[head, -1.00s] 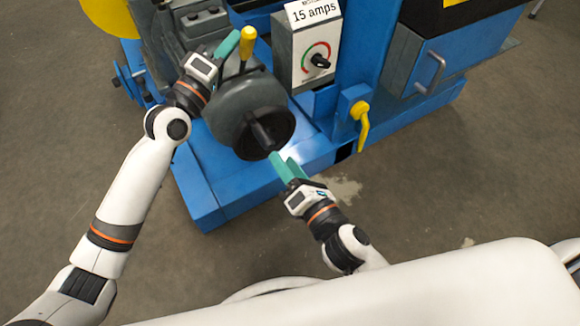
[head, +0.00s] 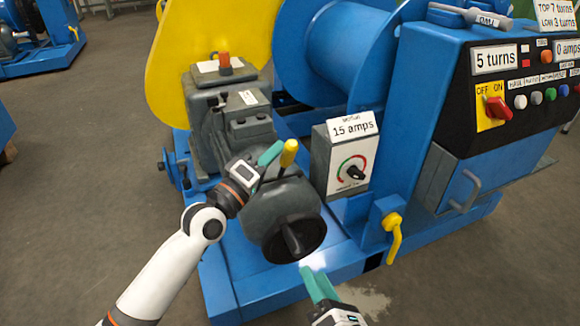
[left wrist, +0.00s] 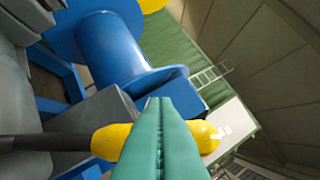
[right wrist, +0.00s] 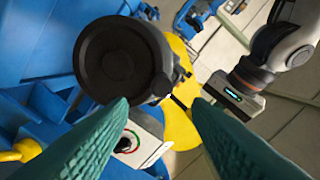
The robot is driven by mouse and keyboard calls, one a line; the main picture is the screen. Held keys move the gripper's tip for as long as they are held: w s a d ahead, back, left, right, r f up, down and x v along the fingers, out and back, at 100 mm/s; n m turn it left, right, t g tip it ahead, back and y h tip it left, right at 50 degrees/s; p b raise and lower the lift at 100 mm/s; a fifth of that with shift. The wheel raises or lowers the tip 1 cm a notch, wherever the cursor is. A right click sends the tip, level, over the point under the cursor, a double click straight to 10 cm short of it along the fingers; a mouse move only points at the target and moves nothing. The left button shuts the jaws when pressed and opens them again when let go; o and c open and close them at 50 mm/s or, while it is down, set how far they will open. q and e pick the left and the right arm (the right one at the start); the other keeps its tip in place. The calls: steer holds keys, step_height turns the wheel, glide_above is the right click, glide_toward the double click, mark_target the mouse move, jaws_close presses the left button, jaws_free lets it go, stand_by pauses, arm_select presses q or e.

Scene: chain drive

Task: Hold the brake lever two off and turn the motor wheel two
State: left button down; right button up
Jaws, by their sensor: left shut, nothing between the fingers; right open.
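A lever with a yellow grip (head: 289,152) stands on the grey motor housing. My left gripper (head: 272,153) is shut and empty, right beside this grip. In the left wrist view the shut fingers (left wrist: 158,108) cross in front of the yellow grip (left wrist: 108,141); I cannot tell whether they touch it. The dark motor wheel (head: 293,239) faces me at the housing's near end. My right gripper (head: 313,278) is open and empty just below the wheel. In the right wrist view the wheel (right wrist: 118,62) lies ahead, toward the upper left, not between the fingers (right wrist: 158,104).
A box with a dial (head: 350,168) reads 15 amps. A yellow handle (head: 393,236) sticks out of the blue frame. A control panel (head: 525,85) reads 5 turns, with a red switch (head: 498,109). Behind are a blue drum (head: 345,50) and yellow guard (head: 175,60).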

mark_target(293, 243)
steer(key=m, duration=0.9)
steer(key=s+m, duration=0.1)
steer(key=m, duration=1.7)
steer(key=shift+s+f+m, duration=0.1)
steer(key=shift+s+m, duration=0.25)
steer(key=shift+m, duration=0.05)
steer(key=x, duration=1.2)
